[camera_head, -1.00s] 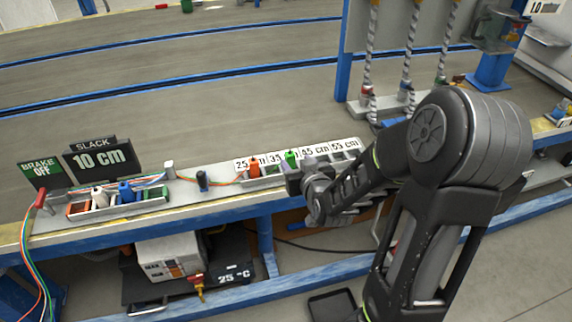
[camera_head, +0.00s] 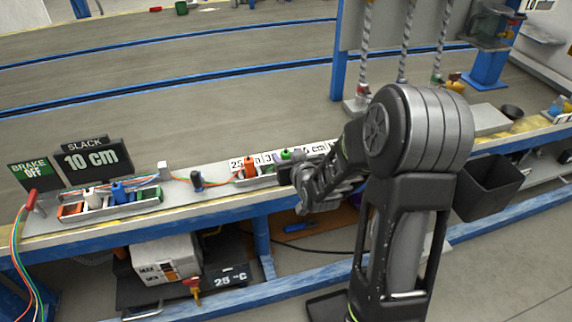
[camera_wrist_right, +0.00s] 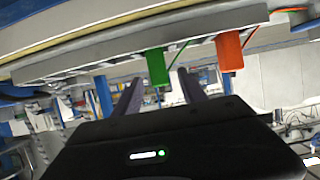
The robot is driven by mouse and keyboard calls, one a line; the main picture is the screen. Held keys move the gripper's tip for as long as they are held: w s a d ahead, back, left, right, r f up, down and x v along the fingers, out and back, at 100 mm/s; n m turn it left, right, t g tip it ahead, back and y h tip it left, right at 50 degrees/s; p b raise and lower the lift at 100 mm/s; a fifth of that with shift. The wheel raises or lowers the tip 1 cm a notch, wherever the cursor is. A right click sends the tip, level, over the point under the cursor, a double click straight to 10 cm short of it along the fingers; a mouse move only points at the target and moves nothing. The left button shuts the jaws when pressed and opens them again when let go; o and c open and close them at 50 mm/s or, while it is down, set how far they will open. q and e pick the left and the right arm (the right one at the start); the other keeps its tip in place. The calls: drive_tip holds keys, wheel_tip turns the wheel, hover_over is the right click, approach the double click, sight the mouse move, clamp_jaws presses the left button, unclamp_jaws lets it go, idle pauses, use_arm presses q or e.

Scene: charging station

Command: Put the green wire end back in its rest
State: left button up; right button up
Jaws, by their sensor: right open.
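The green wire end (camera_head: 285,155) stands in the slack holder by the 35 cm label, right of the orange wire end (camera_head: 250,166). My right gripper (camera_head: 288,169) is at the holder's front beside the green end. In the right wrist view the open fingers (camera_wrist_right: 160,84) point toward the green end (camera_wrist_right: 156,66), which shows between them; I cannot tell whether they touch it. The orange end (camera_wrist_right: 229,50) is outside the fingers. The rest tray (camera_head: 110,207) at the left holds a white end (camera_head: 93,198) and a blue end (camera_head: 118,191); its green compartment (camera_head: 150,195) looks empty. My left gripper is out of view.
A dark post (camera_head: 197,181) and a small white block (camera_head: 163,170) stand between tray and holder. A red-handled lever (camera_head: 31,199) is at the far left. Signs (camera_head: 93,160) stand behind the tray. A black bin (camera_head: 487,187) hangs at the right.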

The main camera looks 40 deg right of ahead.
drive_tip(key=shift+x, duration=1.1)
drive_tip(key=shift+c, duration=0.4)
clamp_jaws()
